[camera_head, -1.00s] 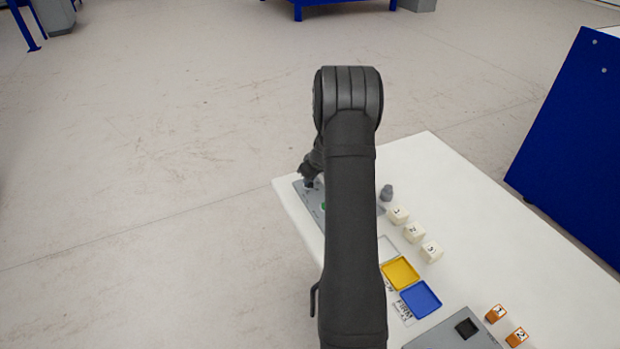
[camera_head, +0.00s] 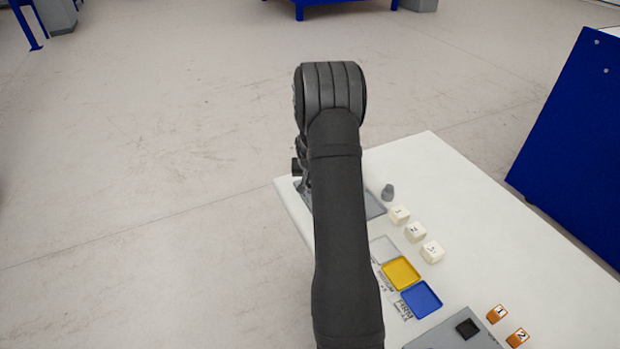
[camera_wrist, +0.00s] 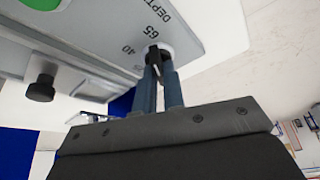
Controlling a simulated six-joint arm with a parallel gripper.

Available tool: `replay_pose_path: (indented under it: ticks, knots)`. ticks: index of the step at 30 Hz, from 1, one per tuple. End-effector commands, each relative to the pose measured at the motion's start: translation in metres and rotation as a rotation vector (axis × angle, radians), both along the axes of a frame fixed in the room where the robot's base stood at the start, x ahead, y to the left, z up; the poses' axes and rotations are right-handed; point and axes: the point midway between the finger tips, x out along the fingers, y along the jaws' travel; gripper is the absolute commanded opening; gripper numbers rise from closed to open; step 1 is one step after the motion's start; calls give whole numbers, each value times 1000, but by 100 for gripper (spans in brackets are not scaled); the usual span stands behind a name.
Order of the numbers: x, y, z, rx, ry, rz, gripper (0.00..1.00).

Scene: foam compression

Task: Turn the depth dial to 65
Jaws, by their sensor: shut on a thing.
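The depth dial (camera_wrist: 153,53) is a small dark knob on the grey panel (camera_wrist: 110,42) in the wrist view. The panel is marked DEPTH, with 40 and 65 printed near the dial. My gripper (camera_wrist: 158,68) has its two blue-grey fingers closed around the knob. The fingers cover much of the knob, so I cannot tell exactly which number it points at. In the head view my arm hides the dial and most of the panel at the table's far left corner.

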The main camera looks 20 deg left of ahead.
Motion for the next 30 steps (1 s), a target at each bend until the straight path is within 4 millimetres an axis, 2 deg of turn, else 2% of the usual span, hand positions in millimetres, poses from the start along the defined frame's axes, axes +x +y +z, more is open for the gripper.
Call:
replay_pose_path:
  ticks: [9, 23, 24, 26, 27, 30]
  knots:
    - [-1, 0, 0, -1, 3, -75, 0]
    - [-1, 0, -1, -1, 4, -85, 0]
    - [-1, 0, -1, -1, 4, -85, 15]
    - [-1, 0, -1, -1, 3, -84, 27]
    - [-1, 0, 0, -1, 3, -84, 31]
    - [-1, 0, 0, 0, 3, -84, 31]
